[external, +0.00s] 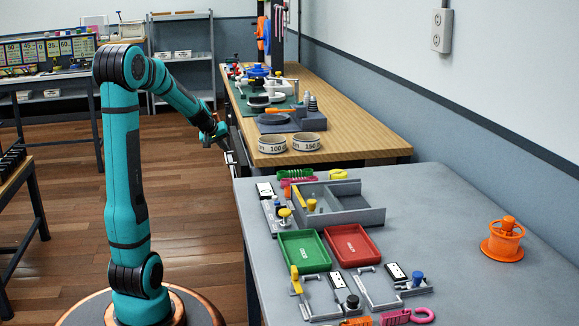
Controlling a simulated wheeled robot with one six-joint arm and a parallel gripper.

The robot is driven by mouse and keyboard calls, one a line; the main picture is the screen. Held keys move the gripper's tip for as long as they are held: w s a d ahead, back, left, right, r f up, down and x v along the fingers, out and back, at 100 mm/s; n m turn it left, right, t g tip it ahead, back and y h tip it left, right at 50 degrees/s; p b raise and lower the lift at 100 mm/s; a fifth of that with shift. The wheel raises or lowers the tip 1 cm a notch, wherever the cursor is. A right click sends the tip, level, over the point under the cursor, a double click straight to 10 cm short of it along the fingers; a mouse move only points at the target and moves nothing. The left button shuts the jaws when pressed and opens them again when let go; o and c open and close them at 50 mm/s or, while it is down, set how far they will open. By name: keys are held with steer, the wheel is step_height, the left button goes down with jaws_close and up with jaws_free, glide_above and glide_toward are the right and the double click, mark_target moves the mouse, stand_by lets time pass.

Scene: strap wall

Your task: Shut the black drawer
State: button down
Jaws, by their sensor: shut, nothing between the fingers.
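My gripper (226,148) is at the left side of the wooden-topped bench (345,130), just below the level of its top. It is shut and holds nothing. It is small in this view. A dark panel (241,150) shows under the bench top beside my gripper, and it may be the black drawer. My gripper overlaps it in the picture, and I cannot tell whether they touch. The near grey table hides part of the area below, and how far the drawer is out cannot be seen.
The grey table (450,230) in front holds a green tray (304,251), a red tray (354,246), strap fixtures and an orange spool (503,240). Two labelled bowls (272,144) stand at the bench's near end. The wooden floor left of the bench is clear.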

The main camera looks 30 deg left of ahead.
steer(key=v, duration=0.5)
steer(key=w+a, duration=0.2)
steer(key=a, duration=0.7)
steer(key=w+d+f, duration=0.4)
steer(key=w+f, duration=0.3)
steer(key=w, duration=0.1)
steer(key=shift+w+f, duration=0.25)
steer(key=shift+w, duration=0.15)
steer(key=shift+w+d, duration=0.95)
steer(key=shift+s+a, duration=0.15)
